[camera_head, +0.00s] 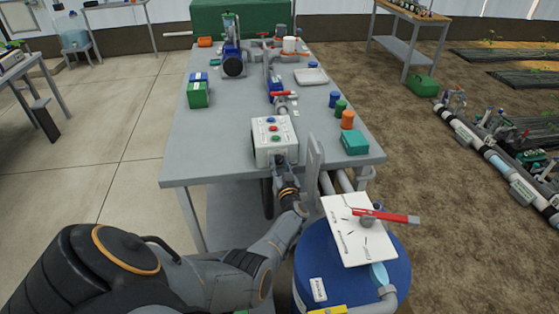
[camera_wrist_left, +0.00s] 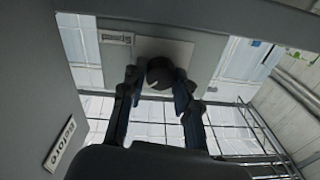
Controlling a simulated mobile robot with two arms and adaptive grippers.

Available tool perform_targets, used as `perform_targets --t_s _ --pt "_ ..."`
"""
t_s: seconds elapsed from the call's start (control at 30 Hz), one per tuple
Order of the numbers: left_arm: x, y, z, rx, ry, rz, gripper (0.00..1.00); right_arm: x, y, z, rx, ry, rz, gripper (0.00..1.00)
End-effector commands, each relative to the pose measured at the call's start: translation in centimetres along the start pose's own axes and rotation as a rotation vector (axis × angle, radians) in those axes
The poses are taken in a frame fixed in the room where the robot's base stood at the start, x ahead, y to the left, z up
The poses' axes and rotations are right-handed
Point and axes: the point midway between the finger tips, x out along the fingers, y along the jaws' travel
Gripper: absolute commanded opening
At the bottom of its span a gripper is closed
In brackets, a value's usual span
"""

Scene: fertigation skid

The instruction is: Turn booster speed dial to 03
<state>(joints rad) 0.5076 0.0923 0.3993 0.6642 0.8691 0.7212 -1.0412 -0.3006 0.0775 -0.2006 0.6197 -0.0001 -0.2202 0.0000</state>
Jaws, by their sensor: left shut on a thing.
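A light control box (camera_head: 262,150) with coloured buttons on its top stands at the near edge of the grey table. In the left wrist view, a dark round dial (camera_wrist_left: 160,70) sits on a pale plate on the grey panel (camera_wrist_left: 215,45). My left gripper (camera_wrist_left: 158,88) has its two fingers shut on this dial, one on each side. The dial's scale and pointer cannot be read. My right gripper is not in view.
The grey table (camera_head: 215,140) holds a pump (camera_head: 233,62), green box (camera_head: 198,95), tray (camera_head: 311,76), coloured caps and teal box (camera_head: 355,142). A blue barrel (camera_head: 390,275) with a white plate and red-handled valve (camera_head: 390,217) stands close right of my left arm.

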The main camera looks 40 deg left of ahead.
Motion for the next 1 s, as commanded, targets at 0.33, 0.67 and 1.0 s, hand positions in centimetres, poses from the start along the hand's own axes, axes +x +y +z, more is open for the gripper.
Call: perform_targets --t_s 0.33,0.67,1.0 --pt "0.00 0.02 -0.04 0.181 0.007 0.006 0.00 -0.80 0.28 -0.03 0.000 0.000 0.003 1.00" --pt "0.01 0.07 -0.01 0.231 0.010 0.008 0.00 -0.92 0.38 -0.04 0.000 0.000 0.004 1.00" --pt "0.02 0.06 -0.01 0.232 0.011 0.008 0.35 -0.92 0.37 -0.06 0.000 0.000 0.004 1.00"
